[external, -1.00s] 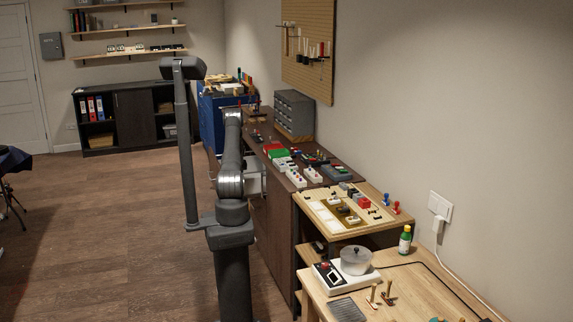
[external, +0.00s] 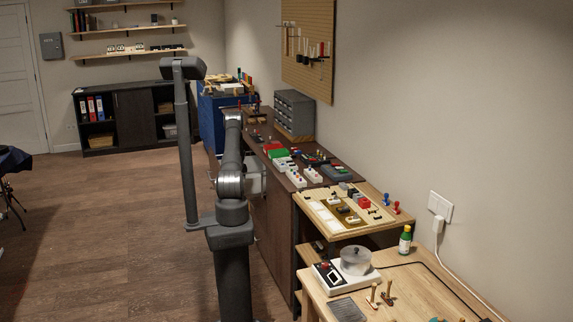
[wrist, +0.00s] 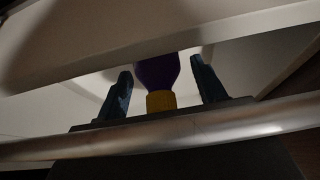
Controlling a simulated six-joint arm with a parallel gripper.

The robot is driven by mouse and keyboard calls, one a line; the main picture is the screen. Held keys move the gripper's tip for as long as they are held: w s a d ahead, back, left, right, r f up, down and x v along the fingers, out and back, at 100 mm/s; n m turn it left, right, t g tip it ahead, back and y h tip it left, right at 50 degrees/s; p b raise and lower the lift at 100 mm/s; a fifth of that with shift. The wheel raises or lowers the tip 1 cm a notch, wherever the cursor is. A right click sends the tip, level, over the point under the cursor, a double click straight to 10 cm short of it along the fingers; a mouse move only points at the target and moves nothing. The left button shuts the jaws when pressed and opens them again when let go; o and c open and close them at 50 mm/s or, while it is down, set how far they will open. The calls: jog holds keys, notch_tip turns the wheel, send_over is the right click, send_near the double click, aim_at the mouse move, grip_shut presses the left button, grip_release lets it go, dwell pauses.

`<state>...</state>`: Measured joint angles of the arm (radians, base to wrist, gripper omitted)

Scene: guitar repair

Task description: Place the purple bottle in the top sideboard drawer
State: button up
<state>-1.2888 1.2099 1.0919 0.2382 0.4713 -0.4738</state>
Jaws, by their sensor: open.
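The purple bottle (wrist: 158,72) with a yellow cap (wrist: 161,101) shows in the wrist view, its far part hidden behind a pale edge. My gripper (wrist: 161,70) has its two dark fingers apart, one on each side of the bottle, with gaps showing between them and it. Pale drawer-like walls (wrist: 60,102) surround the bottle and fingers. In the external view a pale drawer (external: 254,178) stands out from the dark sideboard (external: 272,215). My arm hides the gripper and the bottle there.
A silver bar (wrist: 150,133) crosses the wrist view close to the camera. The sideboard top holds several small devices (external: 312,174).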

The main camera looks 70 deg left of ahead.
jog(key=v, duration=1.2)
jog(key=x, duration=1.2)
jog(key=shift+f, duration=0.1)
jog(key=shift+r, duration=0.2)
